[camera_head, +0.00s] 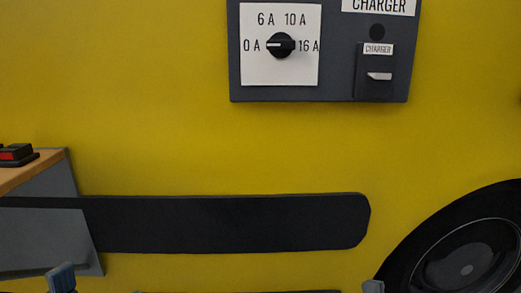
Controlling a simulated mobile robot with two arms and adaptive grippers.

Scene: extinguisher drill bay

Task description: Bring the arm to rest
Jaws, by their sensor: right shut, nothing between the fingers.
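Only the tip of my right gripper (373,286) shows, a small blue-grey piece at the bottom edge, right of the middle. It is shut and empty, and the rest of it is cut off below the picture. Another blue-grey piece, which looks like part of my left gripper (62,279), shows at the bottom left; its fingers cannot be made out. Both appear below the charger panel (338,88), apart from it. The panel carries a black rotary knob (281,45) whose white mark points left to 0 A, and a small lever (379,76) under a CHARGER label.
A yellow wall or vehicle side (150,130) fills the view, with a dark horizontal bar (230,222) low across it. A dark wheel (465,265) is at the lower right. A wooden-topped grey bench (50,172) at the left bears a black device with a red part (16,154).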

